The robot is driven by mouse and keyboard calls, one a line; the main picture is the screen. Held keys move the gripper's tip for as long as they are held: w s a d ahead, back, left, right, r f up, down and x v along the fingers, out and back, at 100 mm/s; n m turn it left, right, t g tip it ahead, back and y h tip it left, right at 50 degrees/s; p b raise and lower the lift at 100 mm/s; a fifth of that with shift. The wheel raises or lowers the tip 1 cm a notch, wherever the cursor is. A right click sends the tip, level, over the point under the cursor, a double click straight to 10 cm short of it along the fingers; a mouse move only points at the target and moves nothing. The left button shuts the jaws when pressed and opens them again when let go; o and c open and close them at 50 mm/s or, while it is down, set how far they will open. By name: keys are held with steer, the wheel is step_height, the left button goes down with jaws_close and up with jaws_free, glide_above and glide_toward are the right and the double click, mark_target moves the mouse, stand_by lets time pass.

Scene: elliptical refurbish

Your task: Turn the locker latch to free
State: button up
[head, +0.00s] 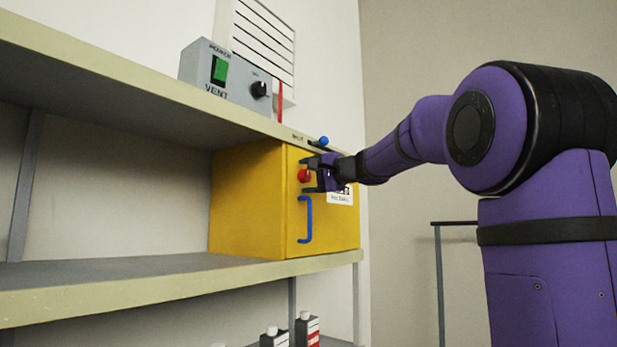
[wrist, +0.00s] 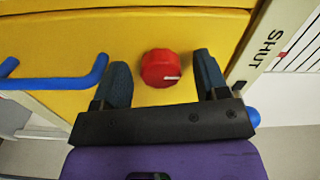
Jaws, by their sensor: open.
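The yellow locker (head: 250,205) sits on the shelf, its door closed. Its latch is a round red knob (head: 303,176) on the front, above a blue handle (head: 307,220). The knob (wrist: 158,70) also shows in the wrist view, its white mark pointing right in the picture. My gripper (head: 311,176) is at the locker front, open. In the wrist view my gripper (wrist: 160,66) has one finger on each side of the knob, with a visible gap on both sides. How far the fingertips are from the door surface is hard to tell.
A vent box (head: 225,75) with a green switch and a black dial stands on the shelf above. A blue ball-ended part (head: 323,141) is just above my gripper. Bottles (head: 306,328) stand on the lower shelf. The shelf left of the locker is empty.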

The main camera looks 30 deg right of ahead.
steer(key=v, duration=1)
steer(key=shift+s, duration=0.3)
steer(key=shift+d, duration=0.1)
steer(key=s+a+f+n+g, duration=0.3)
steer(key=s+a+f+g, duration=0.15)
steer(key=a+f, duration=0.45)
steer(key=s+a+f+n+g, duration=0.35)
steer(key=s+a+f, duration=0.3)
steer(key=f, duration=0.35)
steer(key=s+a+f+n+g+h, duration=0.3)
steer(key=s+f+n+h, duration=0.2)
steer(key=s+f, duration=0.8)
step_height(320, 180, down, 4)
steer(key=shift+s+a+r+g+h, duration=0.2)
steer(key=shift+g+h, duration=0.2)
steer(key=shift+h, duration=0.2)
steer(key=shift+n, duration=0.25)
